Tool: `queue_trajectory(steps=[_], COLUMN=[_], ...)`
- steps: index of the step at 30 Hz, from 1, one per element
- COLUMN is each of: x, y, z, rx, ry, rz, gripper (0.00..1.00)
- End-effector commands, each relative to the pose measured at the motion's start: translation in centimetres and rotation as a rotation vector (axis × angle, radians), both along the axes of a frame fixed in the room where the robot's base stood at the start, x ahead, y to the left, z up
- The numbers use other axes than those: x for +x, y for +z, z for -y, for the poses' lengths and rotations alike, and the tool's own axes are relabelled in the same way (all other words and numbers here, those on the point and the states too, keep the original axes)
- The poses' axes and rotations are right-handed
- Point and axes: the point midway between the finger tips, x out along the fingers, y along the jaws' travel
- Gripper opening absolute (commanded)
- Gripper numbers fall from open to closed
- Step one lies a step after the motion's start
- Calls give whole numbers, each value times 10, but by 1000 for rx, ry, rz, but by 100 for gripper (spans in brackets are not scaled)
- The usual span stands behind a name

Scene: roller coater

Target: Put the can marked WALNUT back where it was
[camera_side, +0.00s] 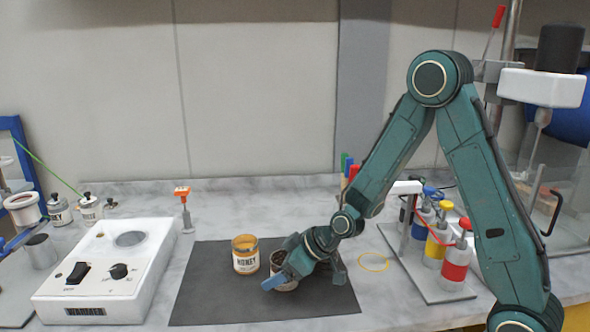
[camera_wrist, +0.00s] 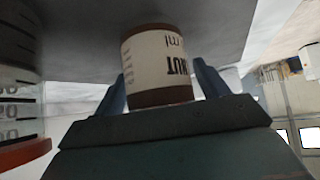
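The WALNUT can is brown with an off-white label. In the wrist view the can (camera_wrist: 158,65) appears upside down, and the letters "NUT" and "ml" show on its label. In the side view the can (camera_side: 285,283) stands on the dark mat (camera_side: 215,290), partly hidden by my gripper (camera_side: 285,276). My gripper's blue fingers (camera_wrist: 160,85) lie on both sides of the can, the left one at its edge and the right one with a seemingly narrow gap. Whether they press on it is unclear.
An orange can marked HONEY (camera_side: 245,258) stands on the mat just left of the WALNUT can. A white device with a round recess (camera_side: 105,265) is at left. A rack with blue, yellow and red bottles (camera_side: 438,240) is at right. A yellow ring (camera_side: 374,262) lies nearby.

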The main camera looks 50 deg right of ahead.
Motion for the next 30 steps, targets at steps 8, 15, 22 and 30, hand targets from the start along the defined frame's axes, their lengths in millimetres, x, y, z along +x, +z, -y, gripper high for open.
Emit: queue_trajectory(steps=[8,15,22,30], x=[0,-7,-23,-43], y=[3,13,29,51], z=[0,4,10,19], rx=[0,-1,-2,-1], ry=[1,-1,-1,-2], rz=[1,2,3,3], gripper=[74,74,74,74])
